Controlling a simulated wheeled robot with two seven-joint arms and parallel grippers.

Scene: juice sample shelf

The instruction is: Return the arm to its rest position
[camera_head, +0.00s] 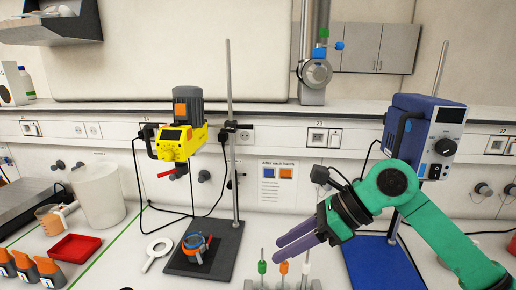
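My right arm (424,226) is green and comes in from the lower right, reaching over the bench. Its gripper (280,251) has purple fingers that point left and slightly down, above the front middle of the bench. The two fingers lie close together in this view, so I cannot tell whether they are open or shut. I see nothing held between them. Just below stand small tubes with a green cap (262,267), an orange cap (284,268) and a white cap (306,268); their lower parts are cut off. My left gripper is not in view.
A blue stirrer (425,135) on a stand with a blue base (380,265) is beside and behind my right arm. A yellow stirrer (182,140) hangs over a dark base (225,250). A red tray (73,248), beaker and orange-topped bottles are at left.

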